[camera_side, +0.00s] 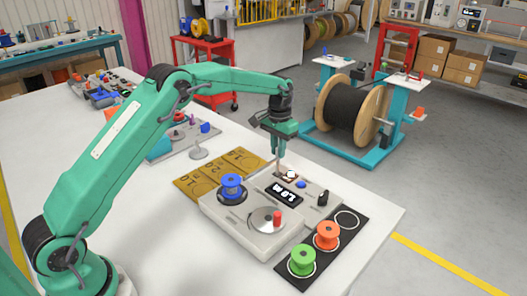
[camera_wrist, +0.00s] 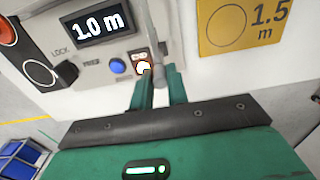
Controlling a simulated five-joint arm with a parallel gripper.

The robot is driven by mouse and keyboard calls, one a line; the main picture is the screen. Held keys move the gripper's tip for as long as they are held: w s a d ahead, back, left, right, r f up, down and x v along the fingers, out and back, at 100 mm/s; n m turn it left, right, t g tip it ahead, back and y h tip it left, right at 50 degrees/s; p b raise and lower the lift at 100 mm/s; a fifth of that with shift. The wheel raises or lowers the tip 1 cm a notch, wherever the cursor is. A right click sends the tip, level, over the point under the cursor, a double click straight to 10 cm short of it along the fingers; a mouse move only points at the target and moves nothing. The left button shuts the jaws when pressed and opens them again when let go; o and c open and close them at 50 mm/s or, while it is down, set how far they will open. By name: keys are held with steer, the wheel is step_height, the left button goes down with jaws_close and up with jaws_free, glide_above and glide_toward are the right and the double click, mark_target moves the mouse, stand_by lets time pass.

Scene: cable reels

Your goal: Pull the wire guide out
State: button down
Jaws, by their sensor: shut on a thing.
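The grey measuring machine (camera_side: 250,215) stands on the white table, with a display reading 1.0 m (camera_wrist: 103,27) in the wrist view. My gripper (camera_wrist: 159,88) is over the machine's back edge, its two green fingers shut on a slim grey rod with a rounded end, which I take as the wire guide (camera_wrist: 158,72). In the side view my gripper (camera_side: 279,150) points down just behind the display. The fingers partly hide the guide, and I cannot tell how far it stands out of the machine. A small lit white switch (camera_wrist: 143,67) is close beside the left finger.
A blue button (camera_wrist: 117,66) and a black lock knob (camera_wrist: 40,73) are near the fingers. A blue spool (camera_side: 232,185) and a turntable with a red handle (camera_side: 277,218) are on the machine. Green (camera_side: 302,259) and orange (camera_side: 327,234) spools sit on a black mat. Yellow length cards (camera_side: 222,170) lie behind.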

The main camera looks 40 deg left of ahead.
steer(key=shift+w, duration=0.65)
steer(key=c, duration=1.4)
jaws_free()
steer(key=shift+s, duration=0.1)
step_height(320, 180, up, 7)
